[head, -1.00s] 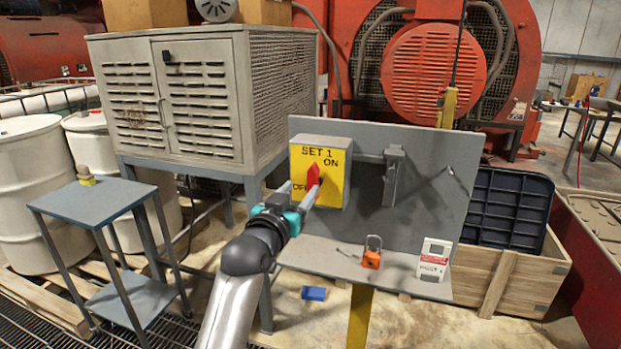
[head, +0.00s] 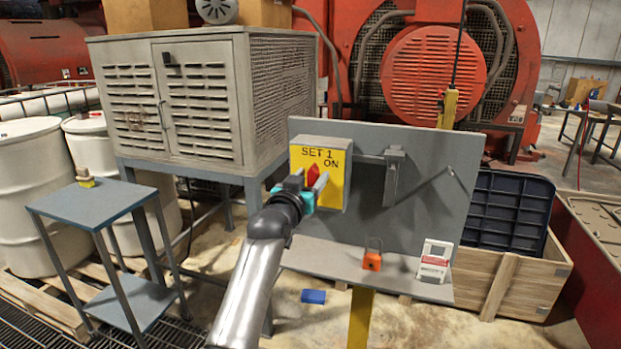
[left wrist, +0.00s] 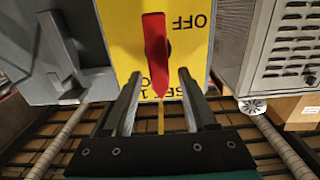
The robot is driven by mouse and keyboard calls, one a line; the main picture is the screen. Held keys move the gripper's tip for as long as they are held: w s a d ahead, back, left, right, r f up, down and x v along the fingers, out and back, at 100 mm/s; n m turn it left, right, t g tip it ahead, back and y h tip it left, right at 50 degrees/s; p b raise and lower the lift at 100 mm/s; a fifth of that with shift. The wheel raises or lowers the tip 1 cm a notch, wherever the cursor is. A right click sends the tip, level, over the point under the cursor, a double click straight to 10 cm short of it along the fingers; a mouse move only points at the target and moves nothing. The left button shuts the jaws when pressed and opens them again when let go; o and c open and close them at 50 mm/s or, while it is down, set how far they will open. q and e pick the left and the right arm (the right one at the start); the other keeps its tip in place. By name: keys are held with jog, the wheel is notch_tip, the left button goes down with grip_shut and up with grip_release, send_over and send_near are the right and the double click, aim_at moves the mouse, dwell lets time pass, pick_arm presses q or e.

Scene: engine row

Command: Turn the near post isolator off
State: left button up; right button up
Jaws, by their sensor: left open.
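The near post isolator is a yellow-faced box (head: 334,187) on the grey panel, marked "SET 1" and "ON". Its red handle (head: 313,172) stands upright, pointing at "SET 1". In the left wrist view the picture is inverted; the red handle (left wrist: 155,50) points down there, and "OFF" shows on the yellow face (left wrist: 190,50). My left gripper (head: 311,181) is in front of the box, open. In the left wrist view its fingertips (left wrist: 159,73) lie either side of the handle's end, with gaps; contact is not visible. The "OFF" mark is hidden in the head view. My right gripper is not in view.
An orange padlock (head: 372,261) and a white-and-red device (head: 435,262) stand on the panel's shelf (head: 330,262). A grey lever (head: 393,175) is right of the isolator. A louvred cabinet (head: 205,100) stands left behind, and a small blue table (head: 95,205) at left.

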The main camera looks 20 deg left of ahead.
pick_arm(q)
jog(key=shift+c, duration=0.4)
grip_shut()
jog(key=n+p, duration=0.2)
jog(key=shift+a+n, duration=0.3)
jog(key=shift+a+f+n+p, duration=0.45)
jog(key=shift+n+p, duration=0.2)
jog(key=shift+n, duration=1.9)
jog(key=shift+a+f+n+p, duration=0.3)
jog(key=shift+f+n+p, duration=0.25)
jog(key=shift+n, duration=2.05)
jog(key=shift+a+f+n+p, duration=0.45)
jog(key=shift+n+p, duration=0.25)
jog(key=shift+n, duration=1.85)
